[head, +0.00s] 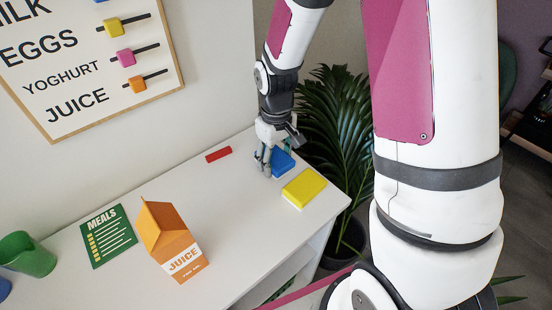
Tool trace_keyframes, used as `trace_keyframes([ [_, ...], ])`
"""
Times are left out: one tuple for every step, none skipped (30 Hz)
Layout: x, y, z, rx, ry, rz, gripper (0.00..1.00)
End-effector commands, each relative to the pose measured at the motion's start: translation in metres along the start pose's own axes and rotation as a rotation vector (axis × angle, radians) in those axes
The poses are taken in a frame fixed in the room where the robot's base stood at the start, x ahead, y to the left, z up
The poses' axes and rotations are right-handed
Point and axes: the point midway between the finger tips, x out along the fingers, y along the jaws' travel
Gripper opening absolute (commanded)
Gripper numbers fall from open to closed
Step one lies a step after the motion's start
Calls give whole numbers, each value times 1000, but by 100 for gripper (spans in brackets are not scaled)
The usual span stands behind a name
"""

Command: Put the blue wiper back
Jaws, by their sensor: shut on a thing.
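The blue wiper (283,163) is a small blue block at the far right part of the white table, partly hidden by my gripper. My gripper (270,160) points down and is shut on the wiper. I cannot tell whether the wiper rests on the table or is just above it. A yellow block (304,188) lies close by, in front and to the right of the wiper.
A red block (218,154) lies left of my gripper. An orange juice carton (170,240), a green meals card (107,236) and a green cup (27,254) are farther left. A list board (85,60) hangs on the wall. A plant (335,130) stands beyond the table's right edge.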

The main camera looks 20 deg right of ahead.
Motion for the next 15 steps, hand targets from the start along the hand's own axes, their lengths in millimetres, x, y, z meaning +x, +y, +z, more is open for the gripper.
trace_keyframes([
  [3,0,0,0,-1,0,31],
  [3,0,0,0,0,0,31],
  [3,0,0,0,1,1,31],
  [3,0,0,0,2,1,31],
  [3,0,0,0,1,1,31],
  [3,0,0,0,1,1,31],
  [3,0,0,1,1,1,31],
  [3,0,0,1,1,1,31],
  [4,0,0,1,1,0,31],
  [5,0,0,1,1,0,31],
  [6,0,0,1,1,0,31],
  [6,0,0,1,1,0,55],
  [6,0,0,1,1,1,62],
  [6,0,0,1,1,1,69],
  [6,0,0,1,1,1,73],
])
